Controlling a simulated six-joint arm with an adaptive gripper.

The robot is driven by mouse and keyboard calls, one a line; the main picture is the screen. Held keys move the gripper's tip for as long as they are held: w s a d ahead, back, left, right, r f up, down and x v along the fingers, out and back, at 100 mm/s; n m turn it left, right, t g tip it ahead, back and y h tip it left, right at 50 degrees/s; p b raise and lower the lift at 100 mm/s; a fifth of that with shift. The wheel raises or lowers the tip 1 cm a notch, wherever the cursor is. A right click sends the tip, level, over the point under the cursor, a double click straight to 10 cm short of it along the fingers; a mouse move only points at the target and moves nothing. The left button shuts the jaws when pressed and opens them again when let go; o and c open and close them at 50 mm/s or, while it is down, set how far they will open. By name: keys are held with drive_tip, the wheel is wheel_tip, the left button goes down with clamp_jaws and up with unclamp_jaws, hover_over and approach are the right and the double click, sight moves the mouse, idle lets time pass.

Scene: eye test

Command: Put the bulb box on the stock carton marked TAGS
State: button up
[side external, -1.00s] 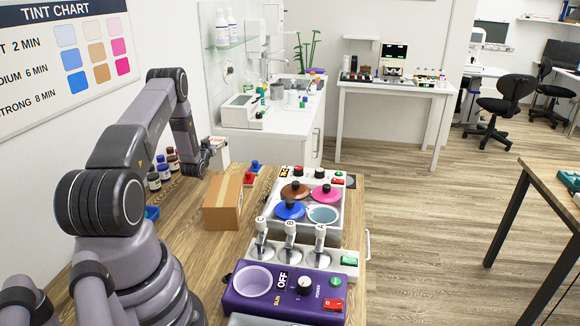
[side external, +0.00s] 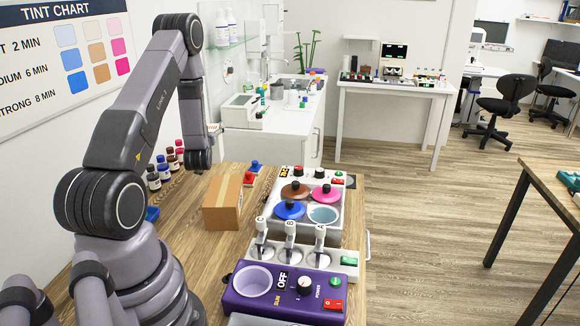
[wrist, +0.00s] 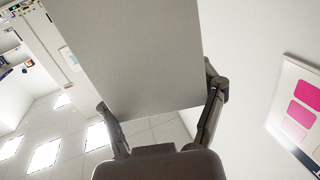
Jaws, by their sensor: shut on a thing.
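In the wrist view my gripper (wrist: 158,92) is shut on a plain pale grey box (wrist: 140,50), one finger at each side; no print shows on the face I see, and I take it as the bulb box. In the side view the gripper is mostly hidden behind my wrist, and I cannot make out the box there. A brown cardboard carton (side external: 222,203) stands on the wooden bench, below and a little right of my wrist. Its top looks bare.
Small dark bottles (side external: 163,168) stand by the wall left of the carton. Blue and red knobbed items (side external: 254,167) sit behind it. To its right are a wax warmer with coloured lids (side external: 324,193), a lever unit (side external: 290,252) and a purple heater (side external: 252,281).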

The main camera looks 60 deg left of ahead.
drive_tip(key=s+d+r+n+g+y, duration=0.1)
drive_tip(key=d+r+n+g+y, duration=0.1)
drive_tip(key=d+n+g, duration=0.4)
drive_tip(key=d+g, duration=0.2)
drive_tip(key=g, duration=0.1)
drive_tip(key=shift+d+r, duration=0.25)
drive_tip(key=shift+d, duration=0.15)
drive_tip(key=f, duration=0.3)
drive_tip(key=shift+s+d+f, duration=0.2)
drive_tip(key=shift+s+f, duration=0.05)
drive_tip(key=shift+f, duration=2.2)
drive_tip(key=shift+f, duration=0.15)
drive_tip(key=o, duration=1.2)
drive_tip(key=shift+o, duration=0.2)
